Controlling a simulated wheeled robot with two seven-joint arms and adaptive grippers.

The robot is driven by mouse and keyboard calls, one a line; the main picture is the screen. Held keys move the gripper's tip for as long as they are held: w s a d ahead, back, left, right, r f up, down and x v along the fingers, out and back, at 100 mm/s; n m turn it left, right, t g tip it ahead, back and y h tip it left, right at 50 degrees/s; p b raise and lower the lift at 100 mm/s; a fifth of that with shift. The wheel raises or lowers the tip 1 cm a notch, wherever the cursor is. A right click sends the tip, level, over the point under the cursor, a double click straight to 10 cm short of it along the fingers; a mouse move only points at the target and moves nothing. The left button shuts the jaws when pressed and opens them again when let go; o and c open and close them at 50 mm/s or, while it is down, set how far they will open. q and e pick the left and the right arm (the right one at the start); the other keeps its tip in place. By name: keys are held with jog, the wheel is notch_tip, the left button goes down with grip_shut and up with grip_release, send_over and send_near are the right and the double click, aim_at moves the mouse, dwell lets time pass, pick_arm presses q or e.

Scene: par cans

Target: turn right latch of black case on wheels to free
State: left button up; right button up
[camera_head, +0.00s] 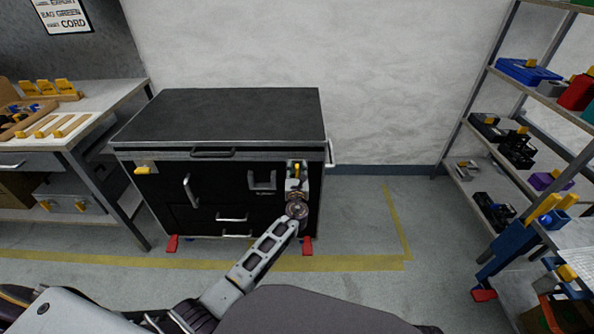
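The black case on wheels (215,118) stands against the wall with its lid shut. My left arm reaches up from the bottom, and my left gripper (297,172) is at the upper right of the case front. A small yellow piece, seemingly the right latch (298,167), shows at its fingertips. The gripper covers most of it, so its angle and whether the fingers grip it are unclear. The left latch (143,170) is yellow and lies roughly level at the upper left of the front. My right gripper is not in view.
A workbench (110,95) with wooden trays stands at the left. A shelf rack (468,110) with boxes and tools stands at the right. Red wheel pedals (307,246) stick out at the case's foot. Yellow floor tape (370,263) runs in front; floor right of the case is clear.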

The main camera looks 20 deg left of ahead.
pick_arm(q)
jog(key=shift+c, duration=0.2)
grip_shut()
